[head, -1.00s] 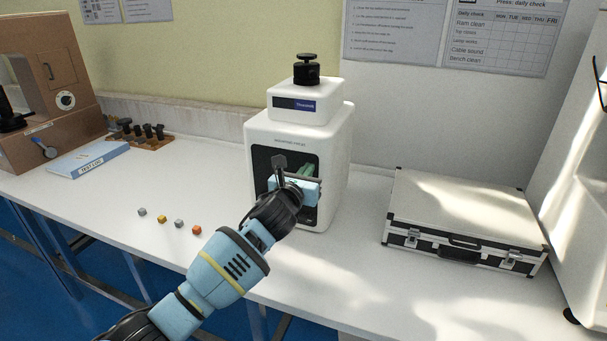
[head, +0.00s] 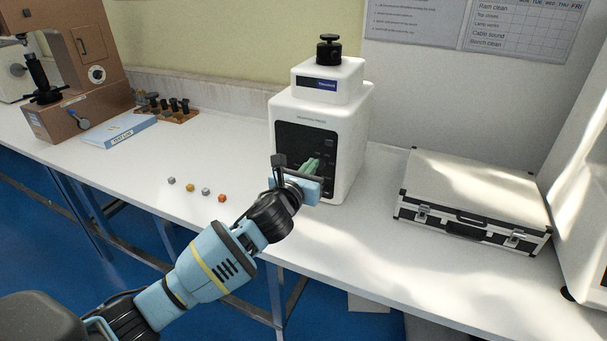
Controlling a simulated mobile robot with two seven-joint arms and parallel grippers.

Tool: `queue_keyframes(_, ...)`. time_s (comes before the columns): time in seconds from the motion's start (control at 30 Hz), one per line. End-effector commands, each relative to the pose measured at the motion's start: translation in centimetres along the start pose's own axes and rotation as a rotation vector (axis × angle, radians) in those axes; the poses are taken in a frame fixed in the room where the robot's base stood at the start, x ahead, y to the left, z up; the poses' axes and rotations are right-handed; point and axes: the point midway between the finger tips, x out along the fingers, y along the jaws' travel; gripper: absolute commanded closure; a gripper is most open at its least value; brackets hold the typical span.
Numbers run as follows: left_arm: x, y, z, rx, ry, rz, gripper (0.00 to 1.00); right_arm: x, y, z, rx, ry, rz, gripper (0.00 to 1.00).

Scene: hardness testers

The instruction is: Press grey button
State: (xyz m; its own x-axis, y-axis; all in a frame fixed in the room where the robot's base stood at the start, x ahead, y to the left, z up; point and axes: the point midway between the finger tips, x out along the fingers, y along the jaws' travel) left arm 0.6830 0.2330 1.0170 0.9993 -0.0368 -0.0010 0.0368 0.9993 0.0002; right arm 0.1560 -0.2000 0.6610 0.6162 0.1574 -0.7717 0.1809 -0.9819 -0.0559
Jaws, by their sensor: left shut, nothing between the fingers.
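A white mounting press (head: 356,130) with a black knob on top stands at the back middle of the bench. Its dark front panel (head: 293,141) carries small buttons on the right side, too small here to tell the grey one for sure. My left gripper (head: 311,166) is shut and empty, its greenish fingers in front of the panel's lower part. They hide part of the panel, and I cannot tell whether they touch it. My right gripper is not in view.
Several small cubes lie on the bench (head: 376,235) left of my arm, among them an orange one (head: 222,198). A black-edged case (head: 478,190) stands at right. A blue book (head: 119,130) and a brown machine (head: 85,85) are at left.

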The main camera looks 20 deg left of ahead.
Motion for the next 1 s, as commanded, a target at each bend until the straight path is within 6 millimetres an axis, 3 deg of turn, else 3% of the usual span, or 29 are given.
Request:
queue_keyframes(0.1, -1.7, 0.0, 0.1, 0.0, 0.0, -0.001, 1.0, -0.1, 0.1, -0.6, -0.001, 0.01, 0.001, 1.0)
queue_keyframes(0.3, -3.1, 0.0, -0.1, 0.001, 0.001, 0.0, 1.0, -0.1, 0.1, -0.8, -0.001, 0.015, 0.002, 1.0)
queue_keyframes(0.87, -3.4, -0.1, -0.1, -0.002, 0.002, -0.001, 1.0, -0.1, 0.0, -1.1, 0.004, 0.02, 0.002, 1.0)
queue_keyframes(1.0, -4.2, -0.5, -1.8, -0.082, 0.033, -0.009, 1.0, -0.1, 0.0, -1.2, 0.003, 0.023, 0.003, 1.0)
